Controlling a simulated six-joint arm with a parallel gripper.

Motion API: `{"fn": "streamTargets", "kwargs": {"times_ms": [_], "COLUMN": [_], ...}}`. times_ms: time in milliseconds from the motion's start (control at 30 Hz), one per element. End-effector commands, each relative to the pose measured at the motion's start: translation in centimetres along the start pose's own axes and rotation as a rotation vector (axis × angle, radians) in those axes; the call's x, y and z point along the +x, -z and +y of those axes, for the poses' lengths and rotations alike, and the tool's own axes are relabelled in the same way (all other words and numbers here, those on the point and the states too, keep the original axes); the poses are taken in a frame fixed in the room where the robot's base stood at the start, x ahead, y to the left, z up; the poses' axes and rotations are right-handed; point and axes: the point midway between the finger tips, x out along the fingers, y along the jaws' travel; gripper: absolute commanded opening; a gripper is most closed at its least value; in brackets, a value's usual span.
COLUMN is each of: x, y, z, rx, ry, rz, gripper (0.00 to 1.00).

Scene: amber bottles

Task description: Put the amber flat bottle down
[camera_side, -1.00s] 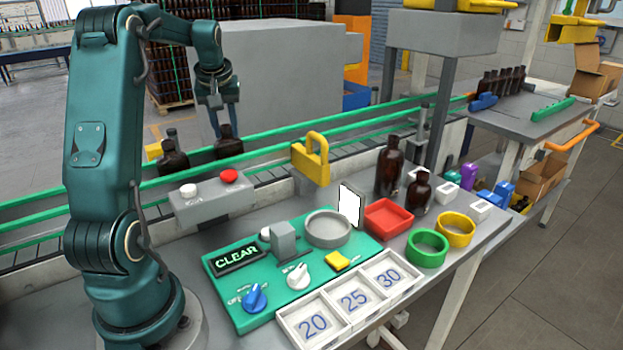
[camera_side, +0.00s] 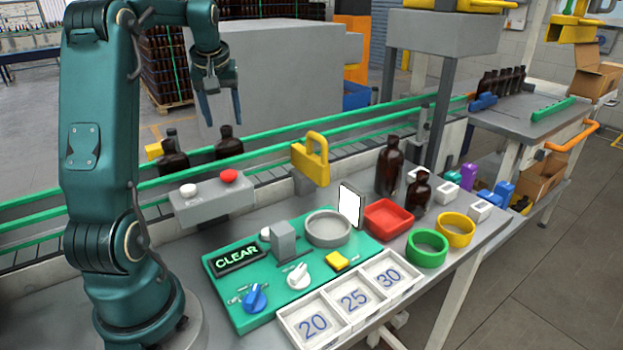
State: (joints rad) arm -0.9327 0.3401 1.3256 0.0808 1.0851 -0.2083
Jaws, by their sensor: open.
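My gripper (camera_side: 221,121) is open and empty, with its two fingers spread, in the upper left of the side view. An amber bottle (camera_side: 229,147) stands upright at the conveyor just below the fingertips, apart from them. Its lower part is hidden behind the green rail. Another amber bottle (camera_side: 173,165) stands to its left at the conveyor, with a further dark neck behind it. I cannot tell from this angle which of them is flat.
Green rails (camera_side: 275,137) run along the conveyor. A red-and-white button box (camera_side: 213,200) stands in front. A tall bottle (camera_side: 389,168) and a shorter bottle (camera_side: 418,193) stand on the bench near a red tray (camera_side: 388,234).

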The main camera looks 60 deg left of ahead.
Motion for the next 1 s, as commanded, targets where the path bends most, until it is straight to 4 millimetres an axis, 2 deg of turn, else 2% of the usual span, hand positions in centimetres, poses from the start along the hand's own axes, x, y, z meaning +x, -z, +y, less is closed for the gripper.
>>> {"fn": "streamTargets", "kwargs": {"times_ms": [100, 267, 533, 667, 767, 900, 1000], "x": [-2.9, -6.1, -8.3, -9.1, -10.1, -11.5, -12.2], "y": [0.1, 0.1, 0.0, -1.2, -3.6, -9.2, -13.6], "z": [0.0, 0.0, 0.1, 1.4, 3.7, 7.0, 8.4], "rx": [0.0, 0.0, 0.003, 0.053, 0.151, 0.342, 0.479], "ry": [-0.002, -0.002, -0.002, -0.023, -0.066, -0.153, -0.217], "rz": [0.008, 0.007, 0.002, 0.005, 0.012, 0.028, 0.042], "gripper": [0.63, 0.63, 0.63, 0.63, 0.63, 0.63, 0.63]}}
